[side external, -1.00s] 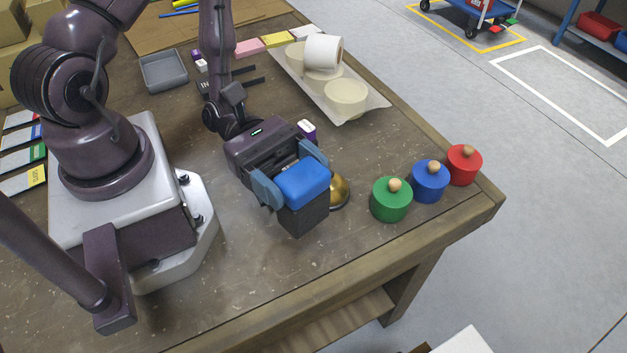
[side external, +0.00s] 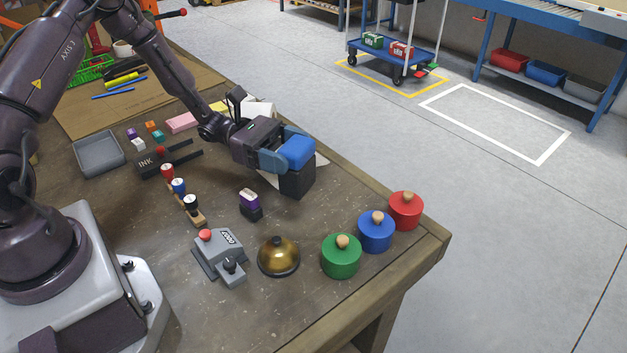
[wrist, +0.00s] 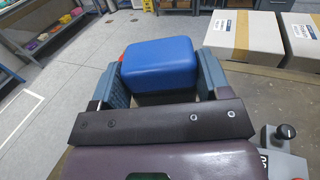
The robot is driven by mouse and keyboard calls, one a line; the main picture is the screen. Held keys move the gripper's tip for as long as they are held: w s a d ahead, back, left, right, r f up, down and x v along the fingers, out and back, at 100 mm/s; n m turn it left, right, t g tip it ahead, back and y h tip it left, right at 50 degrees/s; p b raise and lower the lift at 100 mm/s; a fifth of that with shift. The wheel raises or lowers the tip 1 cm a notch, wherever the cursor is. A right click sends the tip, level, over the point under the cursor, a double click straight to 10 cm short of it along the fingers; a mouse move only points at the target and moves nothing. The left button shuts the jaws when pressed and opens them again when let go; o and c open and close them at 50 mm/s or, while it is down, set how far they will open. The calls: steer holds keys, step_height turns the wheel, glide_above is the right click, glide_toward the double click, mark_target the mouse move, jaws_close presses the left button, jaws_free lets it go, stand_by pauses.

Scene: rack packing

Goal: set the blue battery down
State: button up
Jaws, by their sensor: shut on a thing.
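The blue battery (side external: 296,152) has a blue top over a dark grey lower block. My gripper (side external: 284,152) is shut on it, with one blue-grey finger on each side.
Green (side external: 341,257), blue (side external: 376,232) and red (side external: 405,210) knobbed cylinders stand along the right edge. A grey tray (side external: 99,153) is at the left.

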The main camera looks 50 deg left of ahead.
steer(key=shift+w+f, duration=0.95)
steer(key=shift+f, duration=0.55)
steer(key=shift+w+f, duration=0.9)
steer(key=shift+f, duration=0.65)
steer(key=shift+w+f, duration=0.95)
steer(key=shift+f, duration=0.55)
steer(key=shift+f, duration=0.1)
steer(key=o, duration=1.2)
steer(key=shift+f, duration=0.1)
